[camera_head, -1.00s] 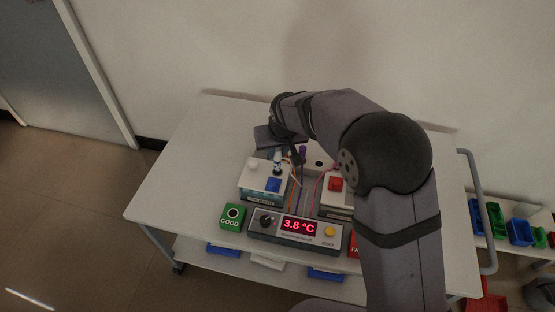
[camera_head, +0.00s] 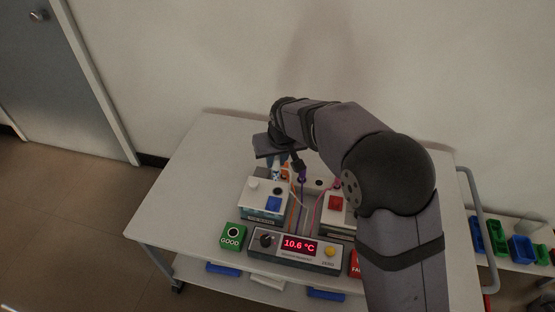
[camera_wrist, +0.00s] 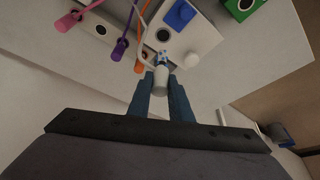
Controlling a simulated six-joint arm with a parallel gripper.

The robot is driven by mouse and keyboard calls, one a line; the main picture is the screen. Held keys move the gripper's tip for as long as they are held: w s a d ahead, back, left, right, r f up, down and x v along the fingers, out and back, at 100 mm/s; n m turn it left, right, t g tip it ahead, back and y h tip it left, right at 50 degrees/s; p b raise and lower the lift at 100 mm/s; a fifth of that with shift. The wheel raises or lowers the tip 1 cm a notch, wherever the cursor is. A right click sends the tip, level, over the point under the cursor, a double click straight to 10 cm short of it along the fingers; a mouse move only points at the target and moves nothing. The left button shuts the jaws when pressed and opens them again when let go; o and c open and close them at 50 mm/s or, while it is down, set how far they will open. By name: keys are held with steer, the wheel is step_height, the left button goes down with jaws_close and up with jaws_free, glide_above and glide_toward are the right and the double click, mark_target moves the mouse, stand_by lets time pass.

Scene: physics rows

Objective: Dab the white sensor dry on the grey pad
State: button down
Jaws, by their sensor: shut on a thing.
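The white sensor (camera_wrist: 162,79) is a short pale cylinder with a blue-and-white patterned part at its far end. My gripper (camera_wrist: 161,88) is shut on it, one blue finger on each side, in the wrist view. A thin white cable (camera_wrist: 146,22) runs beside it. Just beyond the sensor is a white box (camera_wrist: 203,40) with a dark round hole (camera_wrist: 163,35); I cannot tell whether the sensor touches the box. In the head view my arm covers much of the area around the gripper. I cannot pick out the grey pad in either view.
Purple (camera_wrist: 119,48), pink and orange handled probes with cables stand close by. The display unit (camera_head: 298,246) reads 10.6 °C, with a green GOOD block (camera_head: 231,236) to its left. A box with a red button (camera_head: 335,204) is at right. The table's left side (camera_head: 205,165) is clear.

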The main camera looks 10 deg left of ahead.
steer(key=shift+w+a+f+n+g+y+p, duration=0.7)
steer(key=shift+w+a+f+n+y+p, duration=0.35)
steer(key=shift+w+a+n+p, duration=2.95)
steer(key=shift+m, duration=0.9)
steer(key=f+b, duration=0.1)
steer(key=f, duration=0.1)
steer(key=f+b, duration=0.2)
steer(key=w+f+b, duration=0.1)
steer(key=f+b, duration=0.1)
steer(key=shift+d, duration=0.25)
steer(key=shift+f+b, duration=0.45)
steer(key=shift+f, duration=0.25)
steer(key=shift+s+d+f+h, duration=0.1)
steer(key=shift+f+h, duration=0.15)
steer(key=shift+r, duration=0.1)
step_height(320, 180, up, 6)
steer(key=p, duration=0.3)
steer(key=shift+r, duration=0.15)
